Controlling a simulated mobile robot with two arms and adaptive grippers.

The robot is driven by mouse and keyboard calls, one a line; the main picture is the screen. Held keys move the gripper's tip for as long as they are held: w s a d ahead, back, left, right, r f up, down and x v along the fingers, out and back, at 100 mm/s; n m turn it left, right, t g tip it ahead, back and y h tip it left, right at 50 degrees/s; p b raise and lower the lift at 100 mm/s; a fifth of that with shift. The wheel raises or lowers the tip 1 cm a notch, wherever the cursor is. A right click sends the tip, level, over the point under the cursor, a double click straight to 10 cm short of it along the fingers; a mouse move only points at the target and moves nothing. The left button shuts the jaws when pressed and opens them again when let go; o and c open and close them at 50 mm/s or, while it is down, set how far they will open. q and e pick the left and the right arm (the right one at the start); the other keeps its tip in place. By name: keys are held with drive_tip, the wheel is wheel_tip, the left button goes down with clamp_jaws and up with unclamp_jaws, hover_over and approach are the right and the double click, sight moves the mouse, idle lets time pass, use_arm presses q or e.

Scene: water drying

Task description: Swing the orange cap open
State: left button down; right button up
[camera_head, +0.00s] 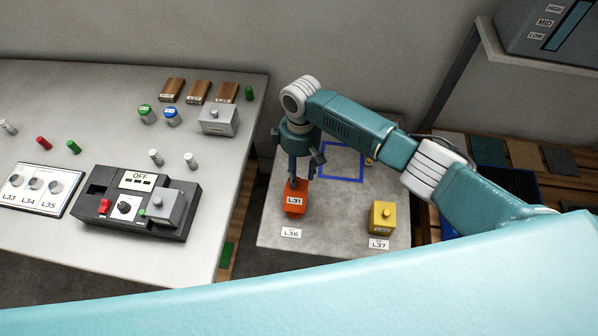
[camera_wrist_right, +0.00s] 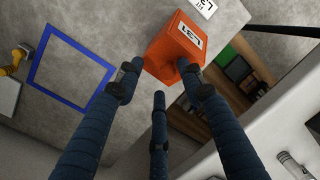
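The orange cap (camera_head: 295,201) is a small box-shaped piece labelled L31, on the grey table behind the label L36 (camera_head: 291,233). It also shows at the top of the right wrist view (camera_wrist_right: 168,50), with a small orange knob partly hidden by a finger. My right gripper (camera_head: 305,172) is just above and behind the cap in the head view. In the right wrist view its dark fingers (camera_wrist_right: 160,82) are spread apart, with the tips close to the cap. I cannot tell whether a fingertip touches it. My left gripper is not in view.
A yellow box (camera_head: 382,216) stands right of the cap, behind label L37 (camera_head: 379,244). A blue square outline (camera_head: 342,178) marks the table behind. At left, a white table (camera_head: 60,110) holds a black control panel (camera_head: 98,222) marked OFF, bottles and wooden blocks.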

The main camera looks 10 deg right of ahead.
wheel_tip(320, 180, up, 12)
drive_tip(key=w, duration=0.1)
drive_tip(key=shift+d+f, duration=0.15)
drive_tip(key=shift+d, duration=0.1)
drive_tip(key=shift+f, duration=0.1)
idle(0.4)
